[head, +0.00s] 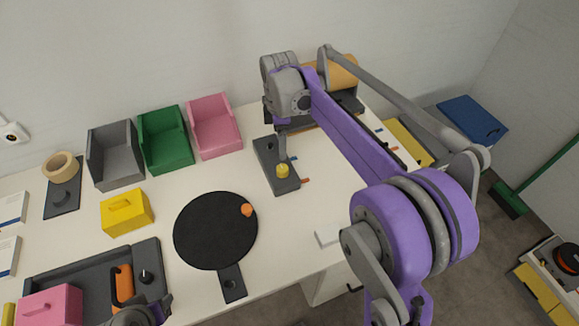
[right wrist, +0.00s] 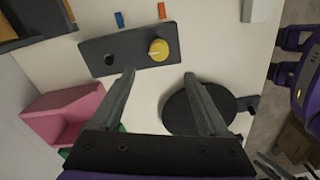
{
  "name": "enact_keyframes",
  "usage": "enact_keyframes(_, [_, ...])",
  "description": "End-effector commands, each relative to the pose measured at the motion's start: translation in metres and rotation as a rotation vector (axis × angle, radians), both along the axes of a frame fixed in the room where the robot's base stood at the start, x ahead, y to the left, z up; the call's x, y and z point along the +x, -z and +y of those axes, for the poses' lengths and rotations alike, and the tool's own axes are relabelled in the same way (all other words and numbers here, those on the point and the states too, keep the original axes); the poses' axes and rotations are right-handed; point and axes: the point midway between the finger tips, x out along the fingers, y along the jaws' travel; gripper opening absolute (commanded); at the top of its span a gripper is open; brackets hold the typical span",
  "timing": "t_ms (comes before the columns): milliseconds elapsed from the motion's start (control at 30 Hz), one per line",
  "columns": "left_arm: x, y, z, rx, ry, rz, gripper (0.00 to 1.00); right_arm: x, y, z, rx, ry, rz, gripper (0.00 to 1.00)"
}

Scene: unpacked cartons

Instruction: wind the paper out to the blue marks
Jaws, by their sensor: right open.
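The tan paper roll (head: 342,72) sits on a dark stand at the back, partly behind my right arm. Another blue mark (right wrist: 119,19) shows in the right wrist view, beside an orange mark (right wrist: 162,10). Both lie close to a dark plate (right wrist: 130,48) with a yellow knob (right wrist: 158,50) and a black knob (right wrist: 110,59). My right gripper (right wrist: 159,75) is open and empty, above and beside this plate. My arm hides the paper's front edge. My left gripper does not show clearly.
Grey, green and pink (head: 214,125) open bins stand along the wall. A round black board (head: 215,231) with an orange piece, a yellow box (head: 127,212) and a dark tray (head: 80,285) lie left of the knob plate. White table shows between them.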

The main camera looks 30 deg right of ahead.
Motion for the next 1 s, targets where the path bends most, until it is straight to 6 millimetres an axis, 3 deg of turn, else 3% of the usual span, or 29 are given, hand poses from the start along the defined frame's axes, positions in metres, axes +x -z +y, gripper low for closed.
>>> enact_keyframes(167, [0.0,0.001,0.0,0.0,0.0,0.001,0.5,0.003,0.012,-0.001,0.001,-0.021,0.008,0.78])
enact_keyframes(500, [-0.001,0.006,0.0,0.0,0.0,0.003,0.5,0.003,0.073,-0.001,0.0,-0.018,0.006,0.78])
enact_keyframes(700, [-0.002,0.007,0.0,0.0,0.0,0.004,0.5,0.003,0.1,-0.001,0.001,-0.018,0.006,0.78])
enact_keyframes(1000, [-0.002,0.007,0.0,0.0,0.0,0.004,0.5,0.003,0.109,-0.001,0.001,-0.017,0.006,0.78])
